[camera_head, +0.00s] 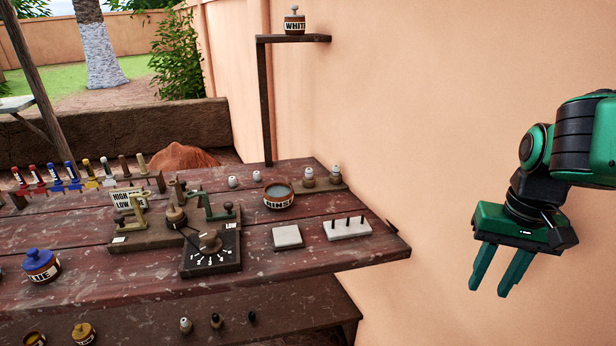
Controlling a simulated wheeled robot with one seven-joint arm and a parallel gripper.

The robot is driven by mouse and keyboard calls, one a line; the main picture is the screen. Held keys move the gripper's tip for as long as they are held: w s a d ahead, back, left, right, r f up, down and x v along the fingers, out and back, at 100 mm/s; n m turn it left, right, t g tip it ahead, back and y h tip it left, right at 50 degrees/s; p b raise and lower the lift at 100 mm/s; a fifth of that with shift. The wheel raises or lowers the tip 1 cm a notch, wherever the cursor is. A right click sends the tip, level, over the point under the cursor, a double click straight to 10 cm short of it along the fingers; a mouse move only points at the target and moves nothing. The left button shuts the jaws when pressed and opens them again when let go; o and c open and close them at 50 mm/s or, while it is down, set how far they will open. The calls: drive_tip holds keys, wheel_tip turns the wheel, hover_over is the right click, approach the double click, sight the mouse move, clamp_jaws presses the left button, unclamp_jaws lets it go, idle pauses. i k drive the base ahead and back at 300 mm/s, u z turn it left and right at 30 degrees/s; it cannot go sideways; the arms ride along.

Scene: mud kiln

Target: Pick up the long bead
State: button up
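My gripper (490,288) hangs at the right, in front of the plain wall and clear of the table's right end. Its two green fingers point down, apart, with nothing between them. Several small bead-like pieces are in view. On the lower bench, a pale one (185,325) stands left of a dark one (216,321) and a smaller dark one (252,317). On the table's back part are small pale pieces (232,181) and two brown-and-white ones (308,178). They are too small to tell which is the long bead.
The red wooden table (350,262) holds a rinse bowl (278,197), a pale square block (287,237), a pegged white block (347,228), a dark dial board (212,258) and a blue jar (41,266). A post with a shelf (265,100) rises behind. The table's right front corner is bare.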

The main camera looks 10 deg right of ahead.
sight(309, 175)
drive_tip(key=u, duration=0.1)
drive_tip(key=i, duration=1)
drive_tip(key=z, duration=0.1)
